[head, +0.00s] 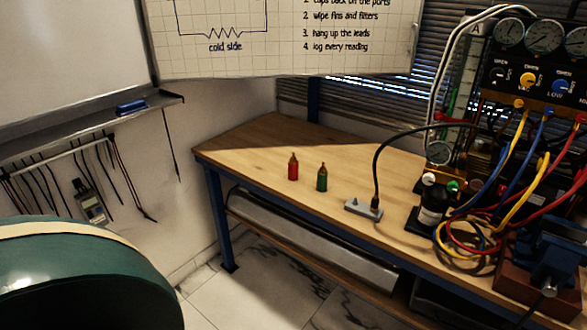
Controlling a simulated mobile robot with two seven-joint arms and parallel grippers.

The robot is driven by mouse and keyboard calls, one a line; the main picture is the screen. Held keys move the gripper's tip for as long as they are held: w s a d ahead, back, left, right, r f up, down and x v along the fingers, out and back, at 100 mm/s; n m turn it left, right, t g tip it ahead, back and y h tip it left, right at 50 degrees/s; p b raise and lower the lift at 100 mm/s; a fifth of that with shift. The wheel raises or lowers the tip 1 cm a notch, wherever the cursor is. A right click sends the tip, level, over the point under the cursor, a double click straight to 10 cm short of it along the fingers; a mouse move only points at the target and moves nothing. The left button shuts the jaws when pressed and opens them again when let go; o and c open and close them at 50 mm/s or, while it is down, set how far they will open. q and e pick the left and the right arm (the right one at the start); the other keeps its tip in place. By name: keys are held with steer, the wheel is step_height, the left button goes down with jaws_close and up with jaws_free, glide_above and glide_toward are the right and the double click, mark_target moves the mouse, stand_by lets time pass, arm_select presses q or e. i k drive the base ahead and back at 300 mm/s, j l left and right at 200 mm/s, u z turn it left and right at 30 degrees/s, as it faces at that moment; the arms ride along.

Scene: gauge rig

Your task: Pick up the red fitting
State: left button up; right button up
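The red fitting (293,170) stands upright on the wooden workbench (250,150), toward its left end. It has a red body and a narrow brass-coloured top. A green fitting (322,180) of the same shape stands just to its right, a small gap apart. Neither of my grippers shows in the head view, and nothing touches the red fitting.
A grey block with a black cable (363,208) lies right of the fittings. Further right are a dark bottle (433,205), tangled coloured hoses, a gauge panel (540,60) and a blue vise (558,262). The bench's left end is clear. A large green rounded shape fills the lower left.

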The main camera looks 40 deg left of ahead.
mark_target(292, 164)
steer(key=u, duration=1.25)
steer(key=i+j+z, duration=0.1)
steer(key=z, duration=0.3)
steer(key=i+j+z, duration=0.1)
steer(key=j+z, duration=0.15)
steer(key=z, duration=0.2)
steer(key=j+z, duration=0.2)
steer(key=z, duration=0.2)
steer(key=j+z, duration=0.4)
steer(key=j, duration=0.7)
